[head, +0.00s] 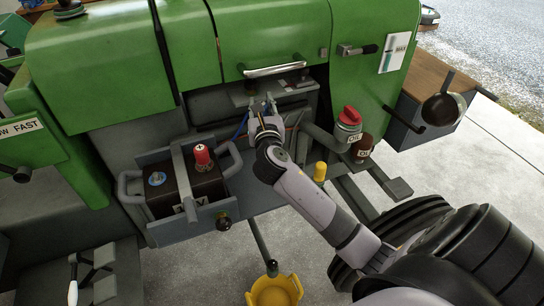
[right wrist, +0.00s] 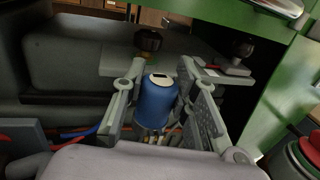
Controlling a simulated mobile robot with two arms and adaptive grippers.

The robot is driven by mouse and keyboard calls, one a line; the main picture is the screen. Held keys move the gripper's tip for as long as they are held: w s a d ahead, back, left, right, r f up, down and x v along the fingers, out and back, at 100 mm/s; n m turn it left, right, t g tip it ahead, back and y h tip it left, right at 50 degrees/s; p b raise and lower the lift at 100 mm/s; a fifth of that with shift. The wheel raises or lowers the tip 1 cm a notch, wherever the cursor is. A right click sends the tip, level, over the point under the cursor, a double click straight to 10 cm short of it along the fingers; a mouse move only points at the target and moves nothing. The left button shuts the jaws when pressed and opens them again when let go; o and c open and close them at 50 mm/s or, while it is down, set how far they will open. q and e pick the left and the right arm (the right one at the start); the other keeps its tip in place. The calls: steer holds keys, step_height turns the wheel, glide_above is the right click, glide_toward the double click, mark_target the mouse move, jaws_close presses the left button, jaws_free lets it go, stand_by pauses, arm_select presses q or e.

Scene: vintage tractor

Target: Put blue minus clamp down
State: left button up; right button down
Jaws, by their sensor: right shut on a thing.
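My right gripper (head: 263,106) reaches into the recess under the green hood. In the right wrist view it (right wrist: 160,88) is shut on the blue minus clamp (right wrist: 156,103), a blue cylinder with a pale top and a dark mark, held upright between the fingers. The clamp is mostly hidden by the gripper in the head view. A grey ledge (right wrist: 120,60) lies just beyond the fingers; I cannot tell whether the clamp touches it. My left gripper is not in view.
A red plus clamp (head: 202,158) stands on the battery. A hood handle (head: 276,69) is above the recess. A yellow funnel (head: 275,292) is below.

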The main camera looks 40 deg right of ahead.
steer(key=shift+a+f+b, duration=0.15)
steer(key=shift+f+b, duration=2.45)
steer(key=shift+f, duration=6.5)
steer(key=shift+f, duration=0.1)
steer(key=c, duration=1.3)
jaws_free()
steer(key=shift+s, duration=0.15)
steer(key=v, duration=1.2)
steer(key=shift+b, duration=0.35)
